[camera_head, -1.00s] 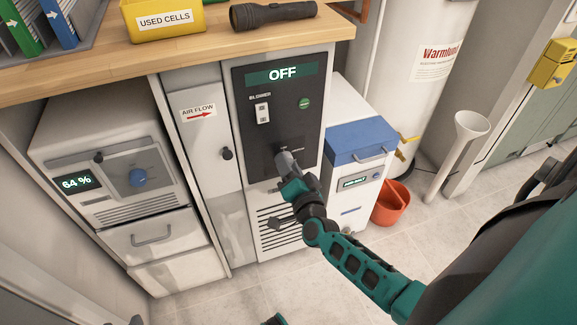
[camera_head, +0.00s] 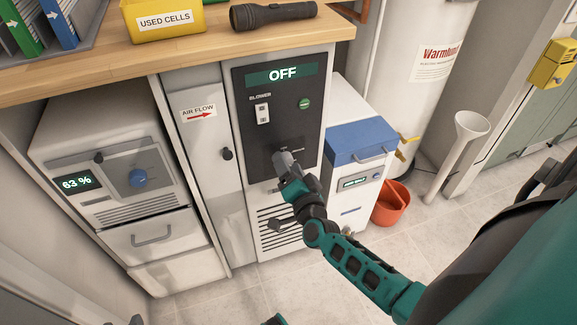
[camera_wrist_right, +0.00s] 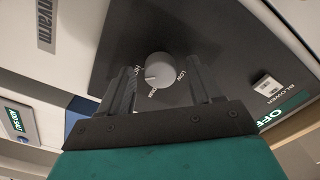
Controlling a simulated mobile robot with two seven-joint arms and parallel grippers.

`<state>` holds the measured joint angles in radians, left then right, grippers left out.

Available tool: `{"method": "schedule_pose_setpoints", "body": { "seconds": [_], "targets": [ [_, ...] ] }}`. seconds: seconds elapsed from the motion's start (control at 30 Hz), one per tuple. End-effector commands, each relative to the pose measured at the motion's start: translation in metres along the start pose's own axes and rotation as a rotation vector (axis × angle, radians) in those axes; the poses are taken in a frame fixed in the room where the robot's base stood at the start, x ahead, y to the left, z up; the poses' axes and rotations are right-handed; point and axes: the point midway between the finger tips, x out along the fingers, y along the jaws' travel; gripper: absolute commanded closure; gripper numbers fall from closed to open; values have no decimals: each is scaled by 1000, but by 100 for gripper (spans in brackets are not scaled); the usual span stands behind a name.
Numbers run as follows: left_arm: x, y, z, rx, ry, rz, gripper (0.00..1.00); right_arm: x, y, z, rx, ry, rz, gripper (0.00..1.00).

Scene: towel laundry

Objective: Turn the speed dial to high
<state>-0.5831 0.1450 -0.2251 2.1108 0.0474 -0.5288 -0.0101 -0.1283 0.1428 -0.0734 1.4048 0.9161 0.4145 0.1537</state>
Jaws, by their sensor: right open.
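The speed dial (camera_wrist_right: 159,68) is a round grey knob on the dark blower panel (camera_head: 240,110). In the right wrist view, small labels surround it, including LOW on the right; its exact setting is hard to read. The panel's display (camera_head: 282,74) reads OFF.
A white blower switch (camera_head: 262,114) and green button (camera_head: 304,103) sit above the dial. To the left is a unit with a blue knob (camera_head: 138,178) and a 63 % display. A blue-lidded box (camera_head: 360,140) and orange bucket (camera_head: 391,205) stand right. A wooden counter (camera_head: 215,42) overhangs above.

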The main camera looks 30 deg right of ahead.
Motion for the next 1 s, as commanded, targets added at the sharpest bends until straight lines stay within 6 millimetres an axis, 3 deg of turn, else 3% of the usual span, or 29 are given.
{"method": "schedule_pose_setpoints", "body": {
  "seconds": [0.17, 0.3, 0.6, 0.77, 1.0],
  "targets": [
    [-4, 0, -7, 1, 7, -2, 57, -24, -1, 0, 1, -4, 3, 36],
    [-7, -2, -12, 2, 10, -8, 57, -56, -1, -1, 1, -5, 4, 36],
    [-10, -5, -8, 4, 1, -16, 57, -113, 0, 0, 1, -2, 2, 36],
    [-11, -6, -7, 7, -2, -17, 57, -125, 0, 0, 1, -1, 0, 36],
    [-11, -7, -6, 9, -3, -18, 57, -127, 0, 0, 1, 0, -1, 36]
  ]
}}
